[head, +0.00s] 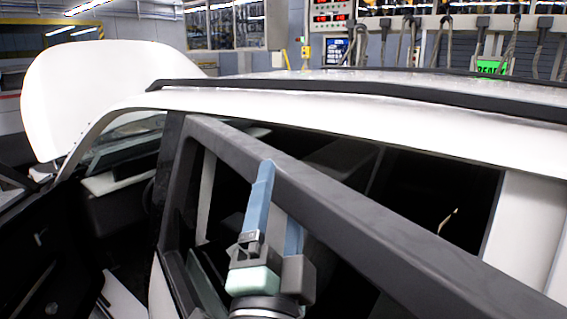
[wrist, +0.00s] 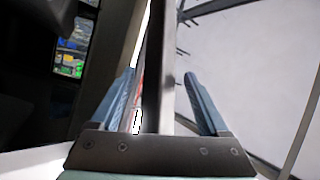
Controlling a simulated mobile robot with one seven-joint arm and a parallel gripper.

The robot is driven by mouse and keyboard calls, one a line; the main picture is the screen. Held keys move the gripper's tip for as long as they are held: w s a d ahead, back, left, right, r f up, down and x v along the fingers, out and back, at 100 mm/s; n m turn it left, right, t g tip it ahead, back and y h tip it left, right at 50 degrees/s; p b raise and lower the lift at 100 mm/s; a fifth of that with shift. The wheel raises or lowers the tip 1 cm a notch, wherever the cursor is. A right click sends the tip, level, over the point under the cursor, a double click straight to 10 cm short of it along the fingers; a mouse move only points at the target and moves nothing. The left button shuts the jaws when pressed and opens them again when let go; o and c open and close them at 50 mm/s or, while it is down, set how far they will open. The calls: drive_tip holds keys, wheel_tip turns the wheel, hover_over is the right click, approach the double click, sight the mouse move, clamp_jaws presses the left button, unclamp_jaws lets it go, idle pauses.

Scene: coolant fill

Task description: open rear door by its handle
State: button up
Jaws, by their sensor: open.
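The rear door (head: 330,205) of the white car shows its dark window frame in the head view. The frame stands away from the roof line with a gap, so the door is ajar. My gripper (head: 278,195) is at this frame, open, with blue fingers. In the wrist view the fingers of my gripper (wrist: 160,75) lie on either side of a thin upright edge, seemingly the door frame, with space beside it; contact cannot be told. The door handle is not visible in either view.
The car's roof (head: 400,115) with a black rail (head: 340,92) lies behind the door. A raised white panel (head: 95,95) stands at the far left. An open dark front door (head: 35,245) is at the lower left. The dark cabin shows through the gap.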

drive_tip(key=shift+p+x, duration=0.65)
drive_tip(key=shift+x, duration=0.9)
clamp_jaws()
